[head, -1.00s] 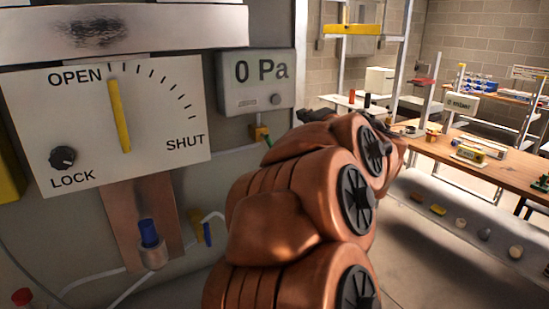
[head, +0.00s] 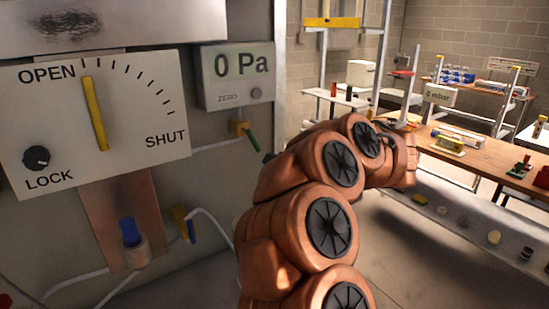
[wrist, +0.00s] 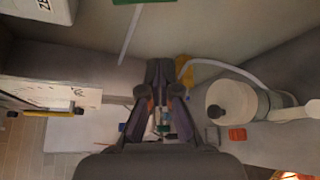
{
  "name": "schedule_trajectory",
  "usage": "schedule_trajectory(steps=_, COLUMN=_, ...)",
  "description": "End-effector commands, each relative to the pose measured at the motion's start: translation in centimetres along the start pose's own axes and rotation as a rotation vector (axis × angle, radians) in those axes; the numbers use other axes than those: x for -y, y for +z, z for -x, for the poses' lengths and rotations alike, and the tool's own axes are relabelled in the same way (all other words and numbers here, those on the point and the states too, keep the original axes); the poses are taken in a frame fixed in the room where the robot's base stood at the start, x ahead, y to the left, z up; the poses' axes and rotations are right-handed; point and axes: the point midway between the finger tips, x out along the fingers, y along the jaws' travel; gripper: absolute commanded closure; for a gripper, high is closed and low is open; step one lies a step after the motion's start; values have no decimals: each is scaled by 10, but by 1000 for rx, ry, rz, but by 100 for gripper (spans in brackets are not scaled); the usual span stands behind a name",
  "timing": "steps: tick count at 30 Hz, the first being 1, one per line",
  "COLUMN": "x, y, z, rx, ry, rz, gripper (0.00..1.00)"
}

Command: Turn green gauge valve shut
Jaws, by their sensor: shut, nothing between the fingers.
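The green gauge valve has a green handle (head: 252,138) on a brass body (head: 238,129), on a pipe below the gauge box reading 0 Pa (head: 237,77). The handle slants down to the right. In the wrist view a green piece (wrist: 130,2) is cut off by the top edge, close to the gauge box's corner (wrist: 35,8). My gripper (wrist: 158,68) is shut and empty, apart from the green piece. In the head view my copper-coloured arm hides most of the gripper; a dark tip shows just right of and below the handle.
A dial panel (head: 120,150) marked OPEN and SHUT, with a yellow pointer near OPEN, stands at left. Below are a blue knob (head: 130,231) and another valve with a blue handle (head: 190,230).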

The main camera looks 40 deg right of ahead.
Motion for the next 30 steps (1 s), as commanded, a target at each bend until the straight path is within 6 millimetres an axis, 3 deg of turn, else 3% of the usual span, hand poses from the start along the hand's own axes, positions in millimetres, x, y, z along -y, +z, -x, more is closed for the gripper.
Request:
schedule_trajectory(steps=24, x=-2, y=0, z=-83, rx=-1, ry=1, rz=-1, gripper=100)
schedule_trajectory(steps=30, x=-2, y=20, z=-74, rx=3, ry=0, rz=-2, gripper=100)
